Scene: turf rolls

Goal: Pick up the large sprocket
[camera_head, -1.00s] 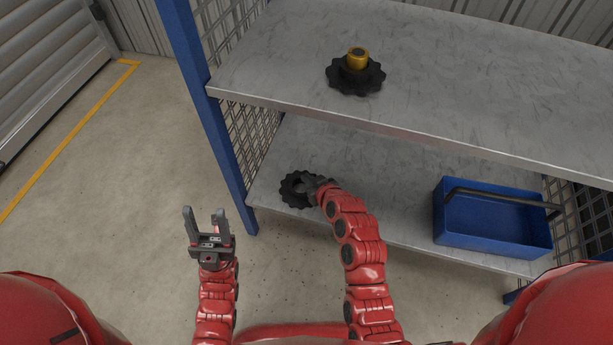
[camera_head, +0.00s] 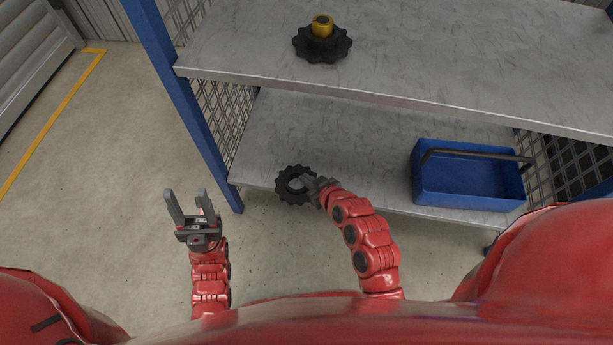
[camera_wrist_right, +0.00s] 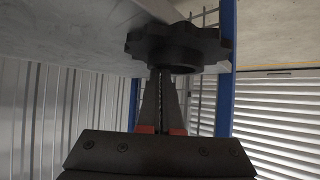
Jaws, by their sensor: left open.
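A black toothed sprocket (camera_head: 290,190) with an open centre is at the left front edge of the lower shelf. My right gripper (camera_head: 312,186) is shut on its rim from the right. In the right wrist view the sprocket (camera_wrist_right: 178,46) sits at the tips of the nearly closed fingers (camera_wrist_right: 159,85). It overlaps the shelf edge; I cannot tell whether it still touches the shelf. Another black sprocket with a yellow hub (camera_head: 322,44) lies on the upper shelf. My left gripper (camera_head: 189,208) is open and empty over the floor, left of the shelves.
The upper shelf (camera_head: 420,60) overhangs the back of the lower shelf (camera_head: 350,150). A blue post (camera_head: 185,110) stands at the left end. A blue tote with a dark handle (camera_head: 465,185) is on the lower shelf at the right. The floor at the left is clear.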

